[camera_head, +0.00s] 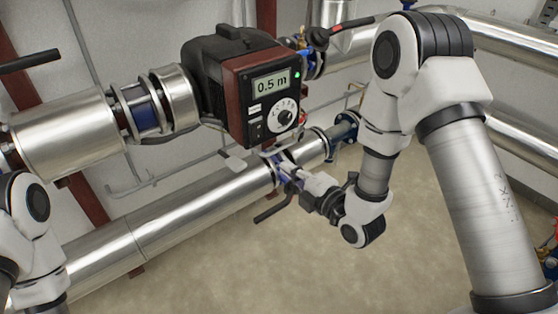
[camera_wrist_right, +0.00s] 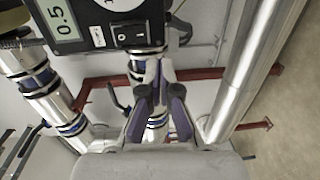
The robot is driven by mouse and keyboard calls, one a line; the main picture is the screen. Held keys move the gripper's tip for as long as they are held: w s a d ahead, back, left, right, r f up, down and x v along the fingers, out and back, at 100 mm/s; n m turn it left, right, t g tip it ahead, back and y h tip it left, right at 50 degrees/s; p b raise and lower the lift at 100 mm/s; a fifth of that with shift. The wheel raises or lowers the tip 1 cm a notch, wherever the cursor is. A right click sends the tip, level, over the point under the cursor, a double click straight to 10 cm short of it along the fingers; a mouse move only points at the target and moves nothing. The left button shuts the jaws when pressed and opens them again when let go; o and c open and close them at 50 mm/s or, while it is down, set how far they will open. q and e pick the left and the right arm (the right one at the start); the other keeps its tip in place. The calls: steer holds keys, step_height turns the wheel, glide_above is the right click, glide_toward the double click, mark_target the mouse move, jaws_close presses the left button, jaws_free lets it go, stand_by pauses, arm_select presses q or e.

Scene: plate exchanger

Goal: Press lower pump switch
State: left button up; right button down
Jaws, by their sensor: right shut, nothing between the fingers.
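One pump shows in the head view, a black and dark red box (camera_head: 235,85) with a lit display reading 0.5 m, a round dial and a small green light. Its black rocker switch (camera_wrist_right: 127,31) is near the lower edge of the panel in the right wrist view; in the head view it is small, left of the dial. My right gripper (camera_head: 286,172) is shut and empty, just below the pump by the lower pipe. In the right wrist view its fingertips (camera_wrist_right: 158,72) are together, below and right of the switch, apart from it. My left gripper is out of view.
A thick silver pipe (camera_head: 190,217) runs below the pump, with a black valve lever (camera_head: 272,209) near my right gripper. Another insulated pipe (camera_head: 65,133) joins the pump from the left. Red-brown frame bars stand behind. The floor at the lower middle is clear.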

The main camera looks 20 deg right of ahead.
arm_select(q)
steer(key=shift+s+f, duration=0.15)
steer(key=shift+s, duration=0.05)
arm_select(e)
steer(key=v, duration=0.3)
steer(key=shift+s+d, duration=0.15)
steer(key=shift+s, duration=0.25)
steer(key=shift+s, duration=0.1)
steer(key=s+f+m+g+h+p, duration=0.1)
steer(key=s+f+m+g+p, duration=0.2)
steer(key=s+f, duration=0.45)
steer(key=s+f+m+g+h+p, duration=0.2)
steer(key=s+f+g, duration=0.25)
steer(key=f, duration=0.55)
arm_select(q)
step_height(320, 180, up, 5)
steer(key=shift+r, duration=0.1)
arm_select(e)
steer(key=s+d+f+m+g+h, duration=0.1)
steer(key=s+d+f+m+g, duration=0.1)
steer(key=s+m, duration=0.6)
steer(key=s+d+f+m+g+h, duration=0.1)
steer(key=s+d+f+m+g, duration=0.1)
steer(key=s+f+m+g, duration=0.3)
steer(key=s+m+g, duration=0.1)
steer(key=s+m, duration=0.1)
steer(key=m, duration=0.2)
steer(key=shift+s+d+f+m+g+h, duration=0.15)
steer(key=shift+s+d+m+g+h, duration=0.15)
steer(key=shift+s+d+g+h, duration=0.1)
